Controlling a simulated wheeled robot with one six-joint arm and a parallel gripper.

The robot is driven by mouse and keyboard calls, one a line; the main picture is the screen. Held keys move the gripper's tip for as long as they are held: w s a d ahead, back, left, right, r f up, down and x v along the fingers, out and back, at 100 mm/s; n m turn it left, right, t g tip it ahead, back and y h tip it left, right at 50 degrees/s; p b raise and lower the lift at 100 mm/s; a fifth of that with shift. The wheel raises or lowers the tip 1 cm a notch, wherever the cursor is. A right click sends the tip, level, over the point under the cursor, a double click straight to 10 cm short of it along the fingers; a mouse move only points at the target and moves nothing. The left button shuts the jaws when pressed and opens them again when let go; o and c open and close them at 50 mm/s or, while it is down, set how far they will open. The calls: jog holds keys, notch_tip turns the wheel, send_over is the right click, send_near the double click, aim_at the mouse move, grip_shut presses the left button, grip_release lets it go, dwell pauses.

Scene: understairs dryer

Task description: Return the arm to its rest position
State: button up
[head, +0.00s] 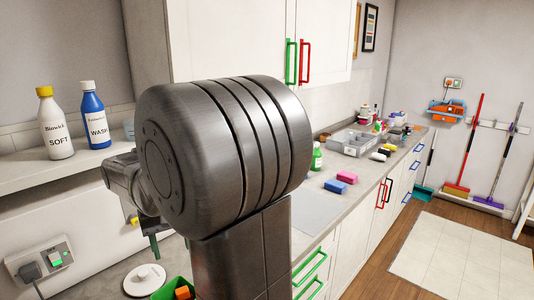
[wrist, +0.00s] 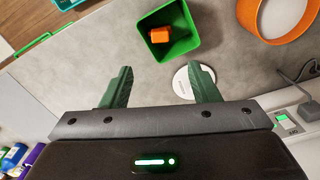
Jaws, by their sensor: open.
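My gripper (wrist: 160,70) is open in the wrist view, with its two green fingers apart and nothing between them. It hangs above the grey worktop (wrist: 100,62). A green square bin (wrist: 185,42) with an orange block (wrist: 160,35) inside stands just beyond the fingers. In the head view my large dark arm link fills the middle and hides most of the gripper; a green finger shows at its lower left.
A white round disc (head: 145,280) lies on the worktop near the bin. An orange ring (wrist: 246,18) is at the upper right. Bottles SOFT (head: 55,128) and WASH (head: 94,118) stand on the left ledge. Cupboards (head: 240,40) hang behind my arm. The floor (head: 465,255) at right is clear.

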notch_tip(320, 180, down, 11)
jog(key=shift+r+p, duration=0.2)
jog(key=shift+p, duration=0.2)
notch_tip(320, 180, up, 3)
jog(key=shift+p, duration=1.15)
jog(key=shift+r+p, duration=0.3)
jog(key=shift+r, duration=0.1)
jog(key=shift+f, duration=0.1)
